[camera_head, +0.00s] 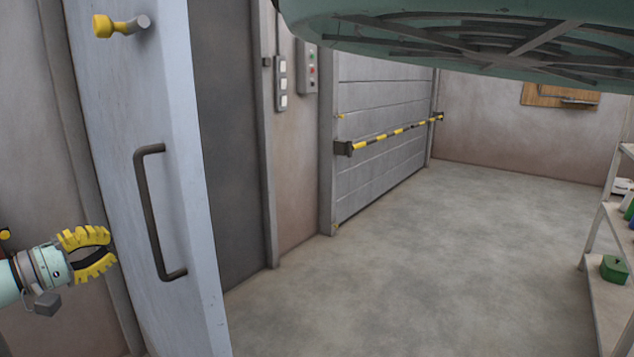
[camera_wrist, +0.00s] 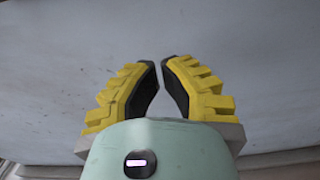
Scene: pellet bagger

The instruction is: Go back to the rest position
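My gripper (camera_head: 111,249) is at the left edge of the head view, with yellow ridged fingers and dark inner pads. It is in front of or beside the pale grey door (camera_head: 185,230), left of the door's dark handle (camera_head: 152,215). In the wrist view my gripper (camera_wrist: 160,63) shows a narrow gap between its fingertips and nothing between them, so it is partly open and empty. A plain grey surface fills the view beyond the fingers. I cannot tell how far the fingertips are from it.
The pale door stands open by a dark doorway. A shutter (camera_head: 385,100) with a striped bar (camera_head: 397,132) is behind. A shelf (camera_head: 607,235) holding a green box (camera_head: 614,268) stands right. The middle floor is clear.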

